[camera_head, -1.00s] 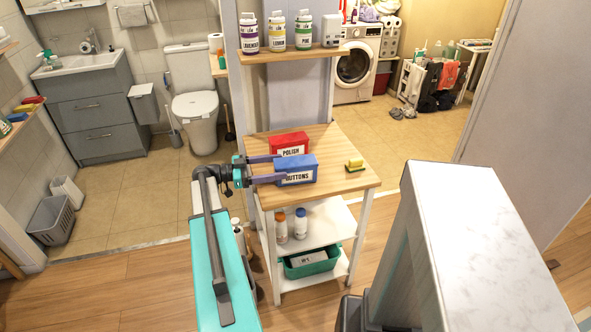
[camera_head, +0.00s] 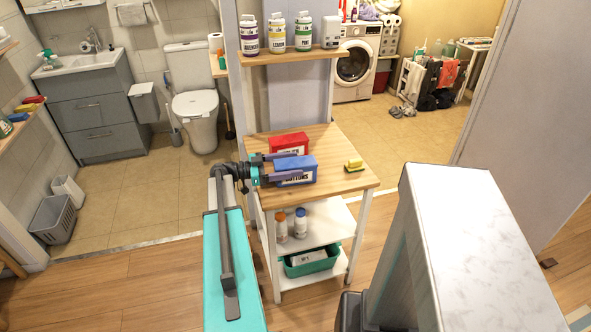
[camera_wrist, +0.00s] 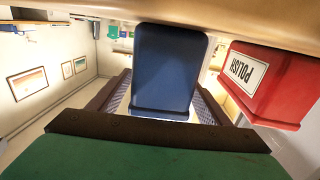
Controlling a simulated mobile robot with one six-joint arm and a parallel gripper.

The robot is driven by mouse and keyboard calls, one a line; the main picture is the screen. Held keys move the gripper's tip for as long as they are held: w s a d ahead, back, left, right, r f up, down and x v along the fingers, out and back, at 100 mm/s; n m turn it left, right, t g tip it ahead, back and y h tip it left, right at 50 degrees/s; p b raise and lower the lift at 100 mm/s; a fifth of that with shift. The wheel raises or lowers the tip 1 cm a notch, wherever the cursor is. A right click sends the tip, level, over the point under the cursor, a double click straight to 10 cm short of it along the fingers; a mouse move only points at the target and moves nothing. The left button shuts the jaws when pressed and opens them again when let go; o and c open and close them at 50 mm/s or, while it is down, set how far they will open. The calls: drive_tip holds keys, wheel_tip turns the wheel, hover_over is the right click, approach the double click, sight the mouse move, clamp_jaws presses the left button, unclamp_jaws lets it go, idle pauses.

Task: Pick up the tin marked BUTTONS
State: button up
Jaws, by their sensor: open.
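The blue tin marked BUTTONS (camera_head: 294,164) stands on the wooden top of the shelf unit, its label partly covered by a finger in the head view. In the wrist view, which is upside down, the blue tin (camera_wrist: 165,70) shows a plain side between my fingers. My gripper (camera_head: 299,162) is open, one finger in front of the blue tin and the other behind it, between it and the red tin. I cannot tell whether either finger touches it. The red tin marked POLISH (camera_head: 289,143) stands close behind; it also shows in the wrist view (camera_wrist: 270,85).
A yellow and dark sponge (camera_head: 354,165) lies at the right of the wooden top (camera_head: 337,184). Several bottles (camera_head: 277,35) stand on the shelf above. Two small bottles (camera_head: 300,222) and a green bin (camera_head: 310,262) are on the lower shelves. The top's front right is clear.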

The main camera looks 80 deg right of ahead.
drive_tip(key=shift+x, duration=0.85)
drive_tip(key=c, duration=1.2)
drive_tip(key=shift+r, duration=0.1)
drive_tip(key=shift+a+r, duration=0.1)
drive_tip(key=shift+r, duration=0.65)
drive_tip(key=shift+r+b, duration=0.6)
drive_tip(key=shift+r, duration=0.35)
drive_tip(key=s+a+b, duration=0.1)
drive_tip(key=s+a, duration=0.2)
drive_tip(key=s, duration=0.1)
drive_tip(key=s+a+r+b, duration=0.1)
drive_tip(key=s+a, duration=0.3)
drive_tip(key=s+a+b, duration=0.1)
drive_tip(key=s+a, duration=0.2)
drive_tip(key=s, duration=0.1)
drive_tip(key=shift+a+r, duration=0.2)
